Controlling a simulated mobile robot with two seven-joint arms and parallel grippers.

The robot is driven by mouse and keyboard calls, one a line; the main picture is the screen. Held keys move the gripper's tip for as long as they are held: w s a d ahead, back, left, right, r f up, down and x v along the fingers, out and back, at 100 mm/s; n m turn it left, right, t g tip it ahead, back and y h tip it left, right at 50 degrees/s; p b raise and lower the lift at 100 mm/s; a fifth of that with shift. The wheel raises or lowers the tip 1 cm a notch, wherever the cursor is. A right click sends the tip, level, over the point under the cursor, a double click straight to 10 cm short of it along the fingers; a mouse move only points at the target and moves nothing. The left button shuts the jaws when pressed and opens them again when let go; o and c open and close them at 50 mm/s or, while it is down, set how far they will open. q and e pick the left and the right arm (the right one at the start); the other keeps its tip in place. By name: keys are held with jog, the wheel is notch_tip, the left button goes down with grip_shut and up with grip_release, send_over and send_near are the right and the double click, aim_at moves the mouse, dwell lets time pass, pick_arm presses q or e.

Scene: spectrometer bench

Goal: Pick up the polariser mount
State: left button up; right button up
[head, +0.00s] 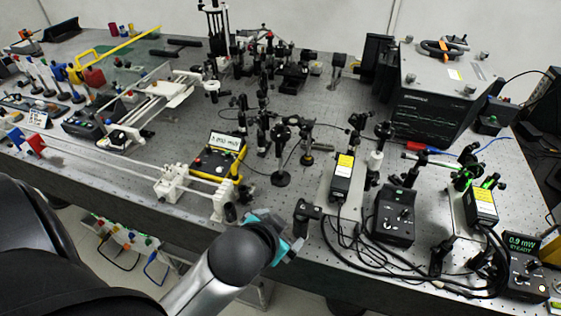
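Several black post-mounted optics stand on the bench, and I cannot tell for certain which is the polariser mount. A small black mount (306,211) stands at the front edge, right beside my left gripper. Other dark mounts on posts (281,155) stand further back. My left gripper (288,240), with teal parts, is at the front edge of the bench, at the end of my silver and black arm. My own wrist hides most of it. I cannot see whether its fingers are apart or whether they touch the black mount. My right gripper is not in view.
The perforated bench (120,186) is crowded. A yellow-framed meter (217,155) and a white rail (175,181) lie left of the gripper. A yellow-labelled box (343,179), a black control box (396,214) and loose cables lie right. A large black instrument (431,95) stands behind.

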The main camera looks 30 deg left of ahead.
pick_arm(q)
jog(key=w+d+r+m+t+h, duration=0.2)
jog(key=w+r+m+t, duration=0.35)
jog(key=r, duration=0.65)
jog(key=w+d+r+m+t+h, duration=0.1)
jog(key=w+r+m+t, duration=0.2)
jog(key=w+r+t, duration=0.55)
jog(key=s+d+r+m+g+h, duration=0.1)
jog(key=d+r+m+g+h, duration=0.3)
jog(key=d+m+g+h, duration=0.5)
jog(key=s+d+r+m+g+h, duration=0.15)
jog(key=d+r+m+h, duration=0.4)
jog(key=m, duration=0.75)
jog(key=m+g+y, duration=0.2)
jog(key=g+y, duration=0.6)
jog(key=y, duration=0.9)
send_near(279, 128)
jog(key=shift+t+h, duration=0.25)
jog(key=x, duration=0.7)
jog(key=shift+s+p+x, duration=0.2)
jog(key=shift+p+x, duration=0.4)
jog(key=shift+x, duration=2.1)
jog(key=shift+a, duration=0.2)
